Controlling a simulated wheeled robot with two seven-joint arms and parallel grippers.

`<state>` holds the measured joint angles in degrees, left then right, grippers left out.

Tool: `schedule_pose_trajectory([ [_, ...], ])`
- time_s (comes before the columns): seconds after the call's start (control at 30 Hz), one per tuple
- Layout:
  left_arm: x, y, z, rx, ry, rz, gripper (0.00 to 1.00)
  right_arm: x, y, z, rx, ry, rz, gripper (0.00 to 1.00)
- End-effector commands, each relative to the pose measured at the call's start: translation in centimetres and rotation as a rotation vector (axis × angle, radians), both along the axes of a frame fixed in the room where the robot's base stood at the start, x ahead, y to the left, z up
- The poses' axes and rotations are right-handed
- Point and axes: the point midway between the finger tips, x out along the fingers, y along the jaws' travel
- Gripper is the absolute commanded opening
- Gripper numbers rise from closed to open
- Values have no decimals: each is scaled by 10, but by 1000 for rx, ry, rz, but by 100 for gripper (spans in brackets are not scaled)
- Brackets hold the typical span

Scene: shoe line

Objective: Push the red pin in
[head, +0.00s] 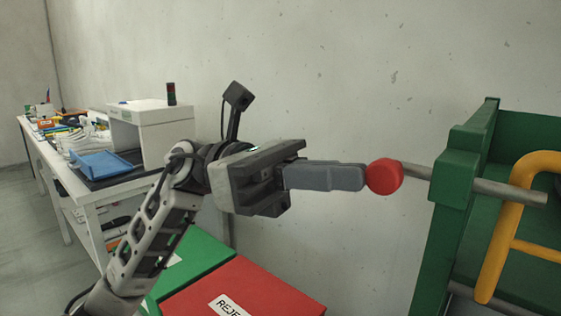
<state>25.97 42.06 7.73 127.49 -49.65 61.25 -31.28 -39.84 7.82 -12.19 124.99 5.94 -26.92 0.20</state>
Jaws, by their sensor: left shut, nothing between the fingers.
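The red pin (384,176) has a round red head at the left end of a grey metal rod. The rod runs right through a green block on the green frame (452,180) and sticks out on the far side. A stretch of bare rod shows between the head and the block. My left gripper (363,177) is shut and empty, pointing right, with its fingertips at the left side of the red head. They look in contact with it, though the fingertips' exact depth is hard to tell. My right gripper is not in view.
A yellow tube handle (497,246) is on the green frame at the right. A red box marked REJE (262,289) and a green box (192,262) stand below my left arm. A white workbench (84,195) with a blue tray (101,164) is at the left. A bare wall stands behind.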

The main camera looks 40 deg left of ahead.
Motion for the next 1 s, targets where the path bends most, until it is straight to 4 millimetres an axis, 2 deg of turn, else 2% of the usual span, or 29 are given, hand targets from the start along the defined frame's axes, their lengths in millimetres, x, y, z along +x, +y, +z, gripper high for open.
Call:
schedule_pose_trajectory([
  [0.1, -1, 3, -4, 2, -1, -8, 0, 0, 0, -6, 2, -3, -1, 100],
  [0.23, 0, 20, -11, 0, -3, -11, 0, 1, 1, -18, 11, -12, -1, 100],
  [0.33, 2, 41, -15, -4, -2, -13, 0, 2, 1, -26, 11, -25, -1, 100],
  [0.5, 0, 82, -17, -4, 3, -14, 0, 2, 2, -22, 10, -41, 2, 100],
  [0.7, -2, 119, -22, -5, 1, -14, 0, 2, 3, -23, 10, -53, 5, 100],
  [0.83, -2, 131, -23, -3, 1, -15, 0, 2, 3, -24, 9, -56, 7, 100],
  [1.0, -3, 137, -23, -4, 0, -16, 0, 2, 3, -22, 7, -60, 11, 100],
])
